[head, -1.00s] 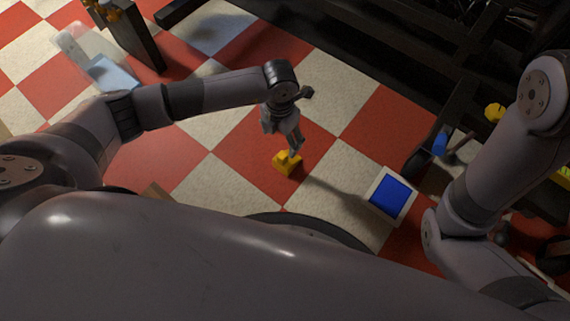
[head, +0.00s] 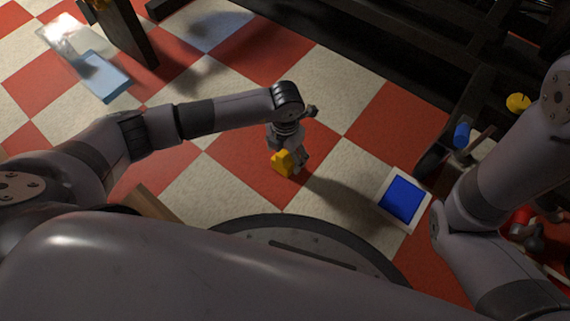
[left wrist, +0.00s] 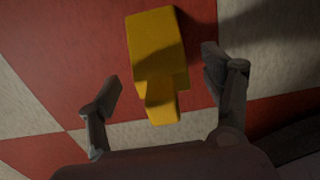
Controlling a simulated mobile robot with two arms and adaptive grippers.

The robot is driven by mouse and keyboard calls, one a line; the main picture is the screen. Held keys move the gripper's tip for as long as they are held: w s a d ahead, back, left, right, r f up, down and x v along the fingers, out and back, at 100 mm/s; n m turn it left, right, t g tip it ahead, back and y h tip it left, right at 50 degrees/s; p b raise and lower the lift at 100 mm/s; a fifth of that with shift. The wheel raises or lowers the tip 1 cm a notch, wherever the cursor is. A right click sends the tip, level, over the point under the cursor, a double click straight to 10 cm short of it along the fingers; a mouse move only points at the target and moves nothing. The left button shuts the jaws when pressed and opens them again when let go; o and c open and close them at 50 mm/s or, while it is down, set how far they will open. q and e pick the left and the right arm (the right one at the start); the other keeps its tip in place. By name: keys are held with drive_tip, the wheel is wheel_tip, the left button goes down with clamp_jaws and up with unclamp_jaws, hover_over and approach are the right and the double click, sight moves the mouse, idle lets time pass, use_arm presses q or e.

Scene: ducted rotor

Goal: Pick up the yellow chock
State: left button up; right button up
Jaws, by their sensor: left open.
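The yellow chock (head: 282,163) is on a red tile of the checkered floor in front of my base. In the left wrist view the chock (left wrist: 156,62) shows as a stepped yellow block, its narrower end toward my gripper. My left gripper (head: 294,166) is over the chock and points down at it, hiding part of it in the head view. In the left wrist view its two fingers (left wrist: 163,80) are open, one on each side of the chock's near end, with gaps showing on both sides. My right arm is at the right of the head view; its gripper is out of sight.
A blue-and-white square pad (head: 403,199) lies on the floor to the right. A dark frame with a blue cylinder (head: 462,135) and a yellow knob (head: 518,102) stands further right. A light blue box (head: 103,78) is at the upper left. Floor around the chock is clear.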

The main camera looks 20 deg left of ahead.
use_arm(q)
wheel_tip(320, 180, down, 2)
drive_tip(key=shift+f+b, duration=0.1)
drive_tip(key=shift+b, duration=0.35)
drive_tip(key=shift+c, duration=0.2)
drive_tip(key=c, duration=1.5)
